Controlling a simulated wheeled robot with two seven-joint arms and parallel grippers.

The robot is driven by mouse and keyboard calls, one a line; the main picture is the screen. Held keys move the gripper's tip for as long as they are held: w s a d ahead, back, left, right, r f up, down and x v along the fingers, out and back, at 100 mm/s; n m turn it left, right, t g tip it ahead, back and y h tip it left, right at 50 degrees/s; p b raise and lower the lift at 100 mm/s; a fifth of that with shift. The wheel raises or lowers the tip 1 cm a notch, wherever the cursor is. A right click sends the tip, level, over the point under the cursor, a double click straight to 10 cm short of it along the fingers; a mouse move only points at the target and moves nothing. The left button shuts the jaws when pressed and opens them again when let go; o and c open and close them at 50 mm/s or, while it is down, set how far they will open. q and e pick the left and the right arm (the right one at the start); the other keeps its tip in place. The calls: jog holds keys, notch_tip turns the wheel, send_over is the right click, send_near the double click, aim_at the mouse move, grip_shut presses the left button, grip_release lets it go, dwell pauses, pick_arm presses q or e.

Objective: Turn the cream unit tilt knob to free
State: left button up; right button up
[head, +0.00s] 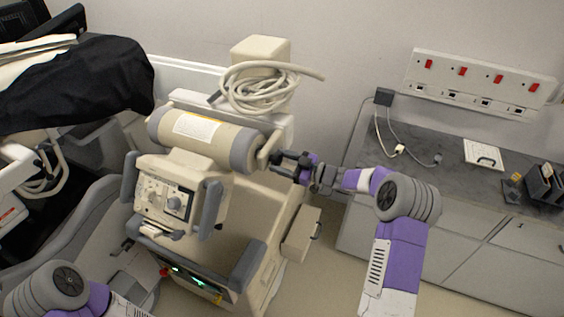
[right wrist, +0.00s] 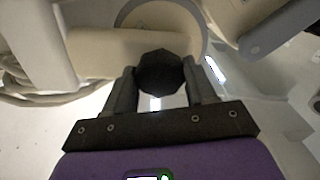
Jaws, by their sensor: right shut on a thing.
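The cream unit (head: 208,138) is a wheeled machine with a cylindrical head and a control panel, at the centre left of the head view. Its tilt knob (right wrist: 160,76) is a dark, many-sided knob on the cream arm beside the cylinder. My right gripper (head: 281,165) reaches the unit's right side and is shut on the knob. In the right wrist view, its two fingers (right wrist: 160,70) lie on either side of the knob. Any marking for the knob's position is not readable. My left arm shows at the lower left; its gripper is out of view.
A coiled cream cable (head: 262,84) hangs on the unit's column. A grey counter (head: 455,165) with cabinets stands at the right, below a white socket panel (head: 478,82). A black cover (head: 85,85) drapes equipment at the left. Floor shows between unit and cabinets.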

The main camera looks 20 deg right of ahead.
jog(key=shift+f+n+b, duration=0.15)
jog(key=shift+n+b, duration=0.35)
jog(key=shift+b, duration=0.3)
jog(key=n+b, duration=1.2)
jog(key=b, duration=0.2)
jog(key=n+b, duration=0.3)
jog(key=shift+r+n+b, duration=0.2)
jog(key=shift+n+b, duration=0.5)
jog(key=shift+n, duration=0.3)
jog(key=o, duration=1)
jog(key=shift+o, duration=0.2)
